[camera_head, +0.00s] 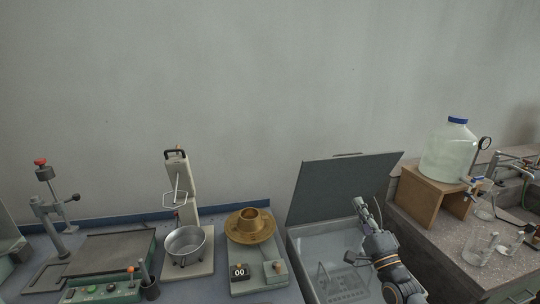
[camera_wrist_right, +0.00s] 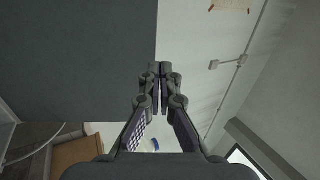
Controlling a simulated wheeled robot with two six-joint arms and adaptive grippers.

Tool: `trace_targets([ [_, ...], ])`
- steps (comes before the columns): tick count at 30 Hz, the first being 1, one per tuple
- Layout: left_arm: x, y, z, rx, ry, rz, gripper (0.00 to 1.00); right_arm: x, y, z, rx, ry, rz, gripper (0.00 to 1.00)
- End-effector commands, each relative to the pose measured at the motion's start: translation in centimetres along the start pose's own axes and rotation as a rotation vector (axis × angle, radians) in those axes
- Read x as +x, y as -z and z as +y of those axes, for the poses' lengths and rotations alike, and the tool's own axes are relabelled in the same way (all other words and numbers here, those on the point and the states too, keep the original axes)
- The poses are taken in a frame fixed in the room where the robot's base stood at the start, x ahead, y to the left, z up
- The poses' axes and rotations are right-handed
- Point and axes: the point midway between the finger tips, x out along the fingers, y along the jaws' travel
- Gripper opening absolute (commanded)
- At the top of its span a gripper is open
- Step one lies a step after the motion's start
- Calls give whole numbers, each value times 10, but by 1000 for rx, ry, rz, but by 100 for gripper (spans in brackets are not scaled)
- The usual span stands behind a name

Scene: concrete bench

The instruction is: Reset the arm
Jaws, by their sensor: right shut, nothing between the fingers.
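My right arm comes in from the lower right in the head view. Its gripper (camera_head: 362,207) is raised in front of the open lid (camera_head: 340,187) of a grey box (camera_head: 305,262). The right wrist view shows the two fingers of this gripper (camera_wrist_right: 161,70) brought together at their tips, with nothing held. Behind them are the dark lid panel (camera_wrist_right: 80,60) and the pale wall. My left gripper is not in view.
Left of the box stand a flow-table device with a brass ring (camera_head: 250,226), a mixer with a metal bowl (camera_head: 186,244) and a green-based machine (camera_head: 105,288). At right, a water jug (camera_head: 449,152) stands on a wooden stand (camera_head: 430,197), near glassware (camera_head: 482,248).

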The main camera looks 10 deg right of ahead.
Motion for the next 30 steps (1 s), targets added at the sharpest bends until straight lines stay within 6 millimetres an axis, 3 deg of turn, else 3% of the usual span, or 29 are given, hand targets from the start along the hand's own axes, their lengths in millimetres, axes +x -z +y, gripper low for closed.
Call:
trace_targets([
  [2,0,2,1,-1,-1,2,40,-14,-26,26,-95,-121,-48,0],
  [5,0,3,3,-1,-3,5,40,-52,-75,73,-333,-368,-185,0],
  [7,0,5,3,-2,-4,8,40,-91,-103,103,-528,-551,-319,0],
  [10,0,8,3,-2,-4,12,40,-150,-125,128,-763,-765,-513,0],
  [17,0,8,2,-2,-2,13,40,-252,-134,137,-1054,-1073,-872,0],
  [27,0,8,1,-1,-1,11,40,-366,-126,103,-1182,-1361,-1323,0],
  [30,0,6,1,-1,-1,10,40,-373,-123,142,-1174,-1369,-1323,0],
])
